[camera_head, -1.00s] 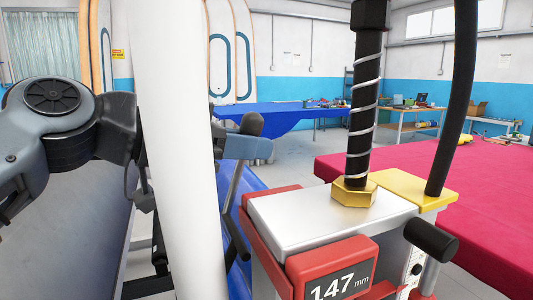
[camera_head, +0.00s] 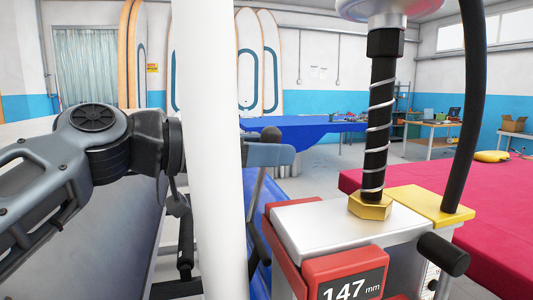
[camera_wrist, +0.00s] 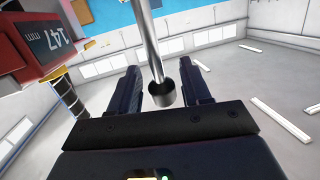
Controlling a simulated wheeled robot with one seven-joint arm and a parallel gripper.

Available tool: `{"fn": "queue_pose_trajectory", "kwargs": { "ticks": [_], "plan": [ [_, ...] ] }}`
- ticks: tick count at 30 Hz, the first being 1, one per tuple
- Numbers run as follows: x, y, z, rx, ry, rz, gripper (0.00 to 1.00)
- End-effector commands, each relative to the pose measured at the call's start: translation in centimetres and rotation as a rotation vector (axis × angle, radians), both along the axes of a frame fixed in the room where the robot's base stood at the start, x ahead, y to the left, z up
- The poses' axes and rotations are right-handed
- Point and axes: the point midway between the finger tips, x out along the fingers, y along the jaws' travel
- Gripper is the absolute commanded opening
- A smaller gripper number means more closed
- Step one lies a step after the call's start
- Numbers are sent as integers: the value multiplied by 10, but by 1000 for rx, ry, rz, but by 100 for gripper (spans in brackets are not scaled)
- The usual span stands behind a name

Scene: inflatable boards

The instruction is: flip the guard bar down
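A thin metal bar with a dark capped end, which I take as the guard bar (camera_wrist: 150,45), shows in the wrist view. It runs down from the top edge, and its cap lies between the fingers of my gripper (camera_wrist: 162,88). The fingers are apart; I cannot tell whether either touches the bar. In the head view, a grey bar (camera_head: 254,193) with a dark knob and a blue-grey plate stands left of the machine; I cannot tell whether it is the same bar.
A machine (camera_head: 335,232) reading 147 mm, with a spring-wrapped black column (camera_head: 377,115) and side handle (camera_head: 443,254), stands at centre right. A white post (camera_head: 207,150) crosses the head view. A red-topped table (camera_head: 495,225) is at right. Open floor shows in the wrist view.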

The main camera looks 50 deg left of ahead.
Motion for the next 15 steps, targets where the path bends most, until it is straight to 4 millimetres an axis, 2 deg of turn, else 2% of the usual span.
{"fn": "queue_pose_trajectory", "kwargs": {
  "ticks": [9, 15],
  "plan": [
    [-3, 1, -4, -2, 6, 1, 51],
    [-27, 6, 2, -1, 6, 4, 51]
  ]
}}
